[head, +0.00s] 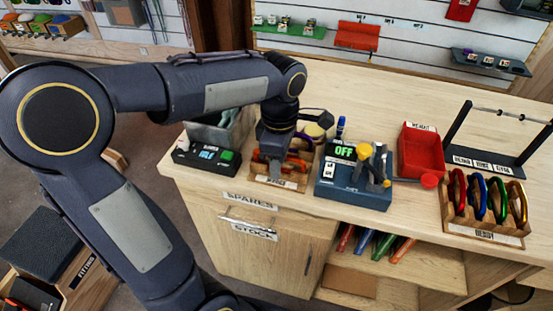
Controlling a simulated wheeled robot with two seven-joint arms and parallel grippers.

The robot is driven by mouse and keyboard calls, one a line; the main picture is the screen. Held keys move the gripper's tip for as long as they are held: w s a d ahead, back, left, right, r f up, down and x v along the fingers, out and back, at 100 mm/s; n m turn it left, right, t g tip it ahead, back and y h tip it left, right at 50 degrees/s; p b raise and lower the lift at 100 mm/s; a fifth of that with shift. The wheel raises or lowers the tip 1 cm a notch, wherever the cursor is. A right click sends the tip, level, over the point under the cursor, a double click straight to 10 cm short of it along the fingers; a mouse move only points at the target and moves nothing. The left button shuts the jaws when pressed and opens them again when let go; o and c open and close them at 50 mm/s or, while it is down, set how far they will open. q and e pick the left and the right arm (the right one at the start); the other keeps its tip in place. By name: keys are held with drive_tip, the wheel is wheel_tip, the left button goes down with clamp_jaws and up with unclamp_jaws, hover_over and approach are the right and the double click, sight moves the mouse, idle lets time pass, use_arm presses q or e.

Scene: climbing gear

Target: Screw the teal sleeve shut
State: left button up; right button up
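My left gripper (274,163) points down over a small wooden fixture (287,185) with a label on its front edge, on the bench. An orange-red piece (298,163), perhaps a carabiner, shows at the fixture beside the gripper. My fingers and wrist cover much of it, and I cannot tell if they grip it. I cannot make out the teal sleeve; it may be hidden behind the gripper. My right gripper is not in view.
A black button box (190,158) stands left of the fixture. A blue device (345,190) reading OFF stands right of it. Further right are a red bin (421,153), a rack of coloured carabiners (484,231) and a dark rail stand (490,160). The bench behind is mostly clear.

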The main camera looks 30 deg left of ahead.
use_arm(q)
drive_tip(key=shift+r+p, duration=0.8)
drive_tip(key=shift+r, duration=0.3)
drive_tip(key=shift+w, duration=0.1)
drive_tip(key=shift+w+a+p, duration=0.2)
drive_tip(key=shift+w+p, duration=0.1)
drive_tip(key=shift+w, duration=0.3)
drive_tip(key=shift+f+b, duration=1.15)
drive_tip(key=shift+f, duration=0.35)
drive_tip(key=shift+s+d+r, duration=0.1)
drive_tip(key=shift+s+d, duration=0.15)
drive_tip(key=shift+s, duration=0.45)
drive_tip(key=shift+r, duration=0.1)
